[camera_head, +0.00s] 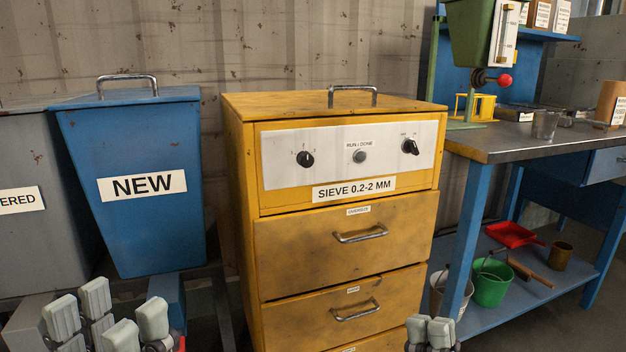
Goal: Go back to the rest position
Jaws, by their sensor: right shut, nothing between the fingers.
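My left gripper (107,318) is at the bottom left, in front of the blue bin marked NEW. Its pale grey finger pads stand apart with nothing visible between them. My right gripper (431,333) is at the bottom edge, in front of the lower right of the yellow sieve cabinet (346,232). Its finger pads are together and hold nothing. Most of both arms is out of the picture.
The blue bin (130,230) and a grey bin (25,245) stand left of the cabinet. The cabinet's drawers look shut. A workbench (500,146) stands at right, with a green bucket (492,285) and red dustpan (514,234) on its lower shelf.

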